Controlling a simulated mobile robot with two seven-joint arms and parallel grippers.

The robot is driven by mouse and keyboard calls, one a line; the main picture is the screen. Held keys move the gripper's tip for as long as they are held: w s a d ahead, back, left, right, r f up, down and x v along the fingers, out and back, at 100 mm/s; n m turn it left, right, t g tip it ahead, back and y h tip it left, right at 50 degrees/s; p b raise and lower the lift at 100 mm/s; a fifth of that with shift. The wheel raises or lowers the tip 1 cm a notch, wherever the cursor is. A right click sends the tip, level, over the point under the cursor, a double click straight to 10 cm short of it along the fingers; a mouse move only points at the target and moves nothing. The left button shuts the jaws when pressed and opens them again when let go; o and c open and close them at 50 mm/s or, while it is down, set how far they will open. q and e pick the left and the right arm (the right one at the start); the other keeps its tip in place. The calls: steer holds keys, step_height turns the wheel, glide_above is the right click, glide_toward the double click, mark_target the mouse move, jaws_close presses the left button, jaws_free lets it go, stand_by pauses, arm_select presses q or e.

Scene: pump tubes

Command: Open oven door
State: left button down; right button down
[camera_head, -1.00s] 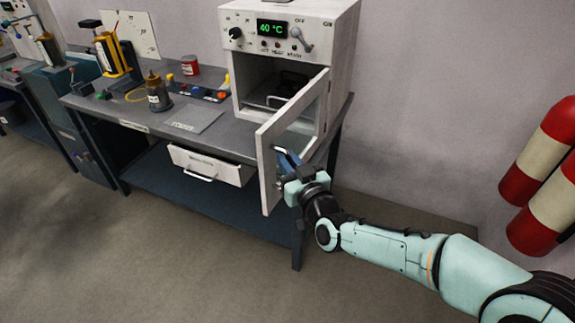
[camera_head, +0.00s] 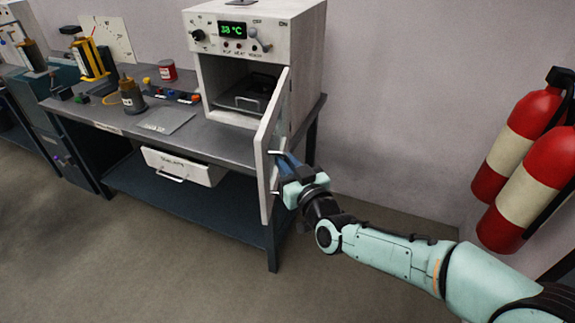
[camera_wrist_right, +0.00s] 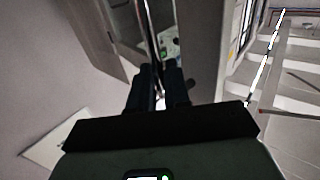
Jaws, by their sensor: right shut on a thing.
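The oven (camera_head: 309,55) is a white box on the bench with a green display reading about 38 °C. Its white door (camera_head: 265,175) stands swung open and is seen nearly edge-on in the head view. The oven cavity (camera_head: 222,85) shows a dark tray with a metal handle inside. My right gripper (camera_head: 282,163) is at the door's right-hand side. In the right wrist view, its dark fingers (camera_wrist_right: 158,88) are shut on the thin metal door handle (camera_wrist_right: 152,35). The fingers hide part of the handle. My left gripper is out of view.
Red-and-cream fire extinguishers (camera_head: 535,185) stand at the right. The floor in front of the bench is clear.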

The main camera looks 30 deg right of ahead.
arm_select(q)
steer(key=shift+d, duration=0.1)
arm_select(e)
steer(key=shift+d+r, duration=0.25)
steer(key=shift+d, duration=0.2)
steer(key=c, duration=1.5)
jaws_free()
steer(key=shift+o, duration=0.8)
steer(key=shift+w+f, duration=0.15)
steer(key=shift+w, duration=0.05)
steer(key=shift+a, duration=0.1)
steer(key=shift+s, duration=0.15)
